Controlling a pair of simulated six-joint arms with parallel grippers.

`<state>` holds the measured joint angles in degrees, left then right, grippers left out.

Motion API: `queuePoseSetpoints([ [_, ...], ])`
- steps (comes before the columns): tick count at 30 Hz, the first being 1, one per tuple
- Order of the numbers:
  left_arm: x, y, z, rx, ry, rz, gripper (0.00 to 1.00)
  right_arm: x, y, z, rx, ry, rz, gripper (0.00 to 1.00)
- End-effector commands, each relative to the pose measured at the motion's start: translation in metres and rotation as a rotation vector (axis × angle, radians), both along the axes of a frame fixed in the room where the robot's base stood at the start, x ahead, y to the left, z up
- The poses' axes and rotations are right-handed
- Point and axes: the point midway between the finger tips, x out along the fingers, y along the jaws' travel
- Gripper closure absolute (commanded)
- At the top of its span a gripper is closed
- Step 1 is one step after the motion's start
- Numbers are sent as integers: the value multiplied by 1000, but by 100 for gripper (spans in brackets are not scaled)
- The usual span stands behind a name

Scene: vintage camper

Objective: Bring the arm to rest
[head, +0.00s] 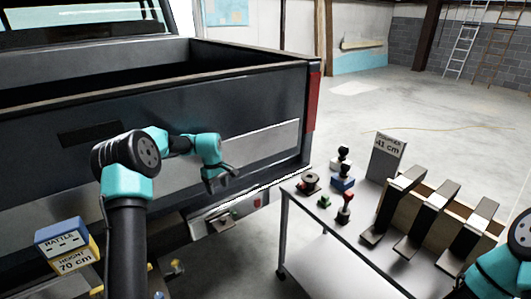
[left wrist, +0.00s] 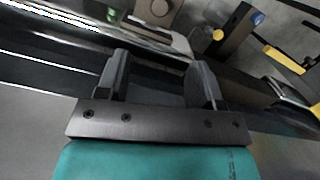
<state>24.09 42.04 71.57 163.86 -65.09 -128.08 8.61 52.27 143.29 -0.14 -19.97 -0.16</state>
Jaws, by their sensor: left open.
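My left gripper (head: 221,181) is at the end of my teal and black left arm in the head view. It hangs in front of the dark truck tailgate (head: 110,125), near the silver strip. In the left wrist view its two dark fingers (left wrist: 158,82) are apart with nothing between them. On the right edge of the head view a teal and black part of my right arm shows. Its gripper is out of the picture.
A grey table (head: 345,240) holds several stamps, a label stand (head: 387,155) and a wooden rack (head: 415,215) with dark slanted pieces. A blue and yellow sign stack (head: 67,245) stands at lower left. The concrete floor behind the table is open.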

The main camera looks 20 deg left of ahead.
Motion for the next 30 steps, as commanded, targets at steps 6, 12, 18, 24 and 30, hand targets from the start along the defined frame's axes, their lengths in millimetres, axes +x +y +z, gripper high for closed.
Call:
queuePoseSetpoints([
  [6, -9, -1, -15, 43, 27, 3, 39, 0, 0, 0, 0, 0, 0, 57],
  [12, -40, 0, -65, 200, 100, -4, 39, 0, 0, 0, 0, 0, 0, 57],
  [18, -81, 1, -120, 400, 127, -50, 39, 0, 0, 0, 0, 0, 0, 57],
  [24, -116, 1, -162, 549, 84, -138, 39, 0, 0, 0, 0, 0, 0, 57],
  [30, -144, -8, -197, 624, -10, -254, 39, 0, 0, 0, 0, 0, 0, 57],
])
